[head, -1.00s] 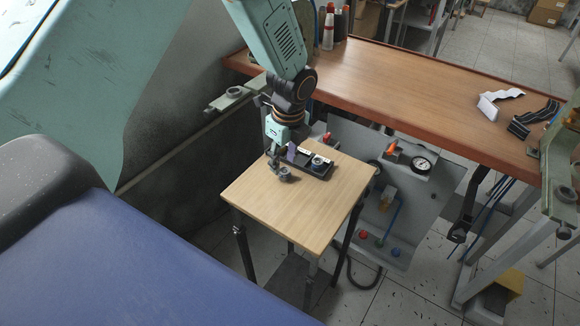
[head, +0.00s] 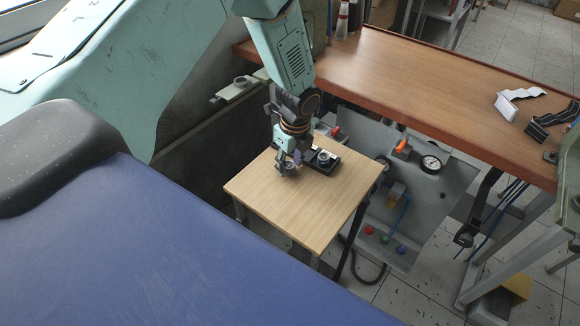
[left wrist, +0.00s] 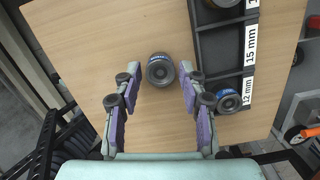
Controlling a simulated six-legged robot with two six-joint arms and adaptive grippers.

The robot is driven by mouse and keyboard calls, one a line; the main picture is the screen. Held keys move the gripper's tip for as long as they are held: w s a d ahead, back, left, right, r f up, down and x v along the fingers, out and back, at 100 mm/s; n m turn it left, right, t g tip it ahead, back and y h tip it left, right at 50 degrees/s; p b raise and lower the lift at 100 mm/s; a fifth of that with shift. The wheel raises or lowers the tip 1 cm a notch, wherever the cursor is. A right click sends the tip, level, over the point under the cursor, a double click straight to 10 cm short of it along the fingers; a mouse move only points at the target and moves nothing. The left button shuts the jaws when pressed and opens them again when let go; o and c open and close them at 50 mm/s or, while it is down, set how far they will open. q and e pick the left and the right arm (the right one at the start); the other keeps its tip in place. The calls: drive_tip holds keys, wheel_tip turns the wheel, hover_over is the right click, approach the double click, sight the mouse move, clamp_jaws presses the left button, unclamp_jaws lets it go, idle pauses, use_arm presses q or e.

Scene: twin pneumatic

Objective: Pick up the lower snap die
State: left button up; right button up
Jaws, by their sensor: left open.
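A round dark grey die (left wrist: 161,69) with a blue-and-white mark stands loose on the small wooden table (head: 290,212). I cannot read its mark to confirm that it is the lower snap die. My left gripper (left wrist: 160,67) is open, with its purple-padded fingers on either side of this die and a visible gap to it on each side. In the head view my left gripper (head: 287,163) points down at the table's left part and partly hides the die. My right gripper is in neither view.
A black rack (left wrist: 214,52) with "15 mm" and "12 mm" labels lies right of the gripper. A similar round die (left wrist: 228,101) sits in its 12 mm place, close to my right-hand finger. A brown workbench (head: 430,90) and a gauge panel (head: 410,195) stand beyond. The table's front is clear.

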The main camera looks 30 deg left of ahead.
use_arm(q)
drive_tip(key=shift+a+f, duration=0.1)
drive_tip(key=shift+f, duration=0.45)
drive_tip(key=shift+r, duration=0.1)
drive_tip(key=shift+c, duration=0.6)
clamp_jaws()
